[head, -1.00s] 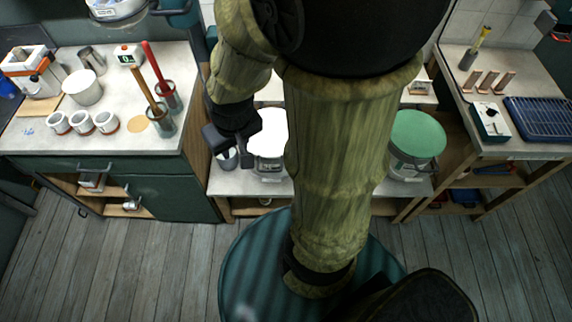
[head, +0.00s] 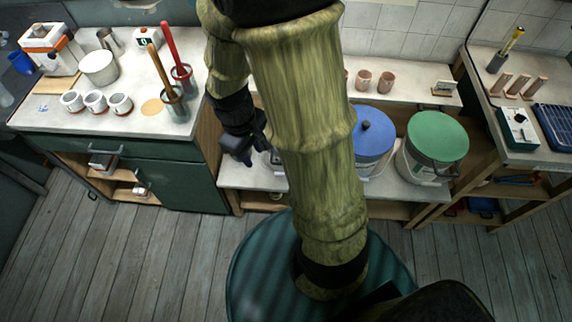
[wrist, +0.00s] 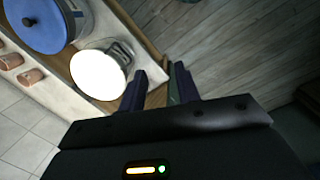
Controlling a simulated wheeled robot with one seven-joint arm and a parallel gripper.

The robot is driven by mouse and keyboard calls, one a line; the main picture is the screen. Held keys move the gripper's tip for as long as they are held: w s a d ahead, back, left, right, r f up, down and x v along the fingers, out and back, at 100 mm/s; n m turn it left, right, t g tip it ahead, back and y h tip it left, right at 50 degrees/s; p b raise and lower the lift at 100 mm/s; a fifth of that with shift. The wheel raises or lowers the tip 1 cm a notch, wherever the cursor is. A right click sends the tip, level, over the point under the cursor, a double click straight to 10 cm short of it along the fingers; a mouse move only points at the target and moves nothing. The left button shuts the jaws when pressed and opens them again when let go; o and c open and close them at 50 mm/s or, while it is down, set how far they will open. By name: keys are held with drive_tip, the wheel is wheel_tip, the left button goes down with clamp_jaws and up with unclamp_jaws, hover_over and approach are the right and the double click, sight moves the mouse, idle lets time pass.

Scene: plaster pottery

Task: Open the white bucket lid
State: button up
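The white bucket (wrist: 123,50) shows in the wrist view with its bright white lid (wrist: 98,75) facing up. The lid looks seated on the bucket. In the head view my arm hides nearly all of this bucket. My gripper (head: 243,150) hangs low at the left of the low bench in the head view. In the wrist view my gripper (wrist: 164,86) has its two fingers apart with nothing between them. The fingers lie to the right of the white lid in that picture, and I cannot tell their height against it.
A blue-lidded bucket (head: 372,140) and a green-lidded bucket (head: 436,142) stand on the low bench (head: 412,192). Copper-coloured cups (head: 387,81) sit on the shelf behind. A counter (head: 55,113) with mugs and tools is at left. Wooden floor (head: 100,235) lies in front.

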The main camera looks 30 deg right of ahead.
drive_tip(key=w+f+n+t+h+b, duration=0.2)
drive_tip(key=w+f+n+h+b, duration=0.2)
drive_tip(key=f+n+h+b, duration=0.5)
drive_tip(key=w+a+f+n+t+h+b, duration=0.1)
drive_tip(key=w+f+n+h+b, duration=0.3)
drive_tip(key=f+n, duration=1.7)
wheel_tip(320, 180, down, 6)
drive_tip(key=t+h+b, duration=0.1)
drive_tip(key=h+b, duration=0.3)
drive_tip(key=b, duration=0.1)
drive_tip(key=shift+w+a+n+h, duration=0.15)
drive_tip(key=shift+w+n+h, duration=0.15)
drive_tip(key=shift+w+h, duration=0.1)
drive_tip(key=shift+r, duration=0.1)
drive_tip(key=p+x, duration=0.2)
drive_tip(key=x, duration=1.5)
drive_tip(key=shift+p, duration=0.35)
